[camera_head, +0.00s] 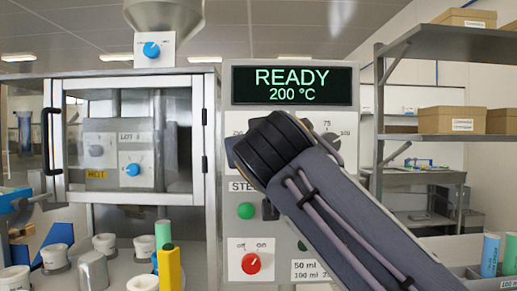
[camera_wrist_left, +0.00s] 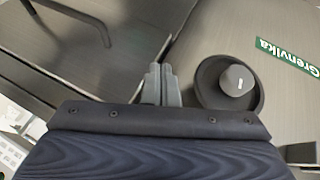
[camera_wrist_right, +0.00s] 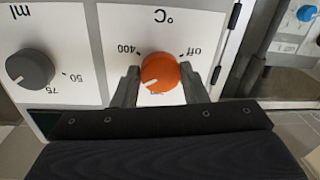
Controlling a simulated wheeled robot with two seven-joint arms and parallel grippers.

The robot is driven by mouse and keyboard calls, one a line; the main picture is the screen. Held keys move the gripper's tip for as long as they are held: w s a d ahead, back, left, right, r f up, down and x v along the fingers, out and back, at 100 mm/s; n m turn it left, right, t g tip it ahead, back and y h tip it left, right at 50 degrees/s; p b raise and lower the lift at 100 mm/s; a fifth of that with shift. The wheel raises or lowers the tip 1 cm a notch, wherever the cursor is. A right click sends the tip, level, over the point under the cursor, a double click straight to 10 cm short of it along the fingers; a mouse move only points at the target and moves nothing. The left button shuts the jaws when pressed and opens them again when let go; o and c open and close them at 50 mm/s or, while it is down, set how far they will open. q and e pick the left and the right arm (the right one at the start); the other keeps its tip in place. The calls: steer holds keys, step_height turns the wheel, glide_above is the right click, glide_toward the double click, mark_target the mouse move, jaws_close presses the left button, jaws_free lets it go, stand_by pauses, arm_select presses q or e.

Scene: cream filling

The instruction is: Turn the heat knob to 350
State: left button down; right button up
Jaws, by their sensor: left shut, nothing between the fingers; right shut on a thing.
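The orange heat knob (camera_wrist_right: 160,72) sits on a white panel marked °C, with "400" at its left and "off" at its right in the right wrist view. Its white pointer mark points to the lower left there; a label below is partly hidden. My right gripper (camera_wrist_right: 160,76) is shut on the knob, one finger on each side. In the head view my right wrist hides the knob. The display (camera_head: 291,85) reads "READY 200 °C". My left gripper (camera_wrist_left: 161,80) is shut and empty in the left wrist view, away from the heat knob.
A grey ml knob (camera_wrist_right: 30,69) is beside the heat knob. A red off/on knob (camera_head: 251,263) and a green button (camera_head: 246,211) are lower on the panel. A dark round knob (camera_wrist_left: 229,80) is near my left fingers. Several cups stand at left.

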steer(key=shift+f, duration=0.1)
stand_by(0.3)
steer(key=o, duration=1)
steer(key=shift+c, duration=0.2)
steer(key=s+b, duration=0.1)
steer(key=s, duration=0.6)
steer(key=shift+s+d, duration=0.3)
steer(key=shift+s, duration=0.1)
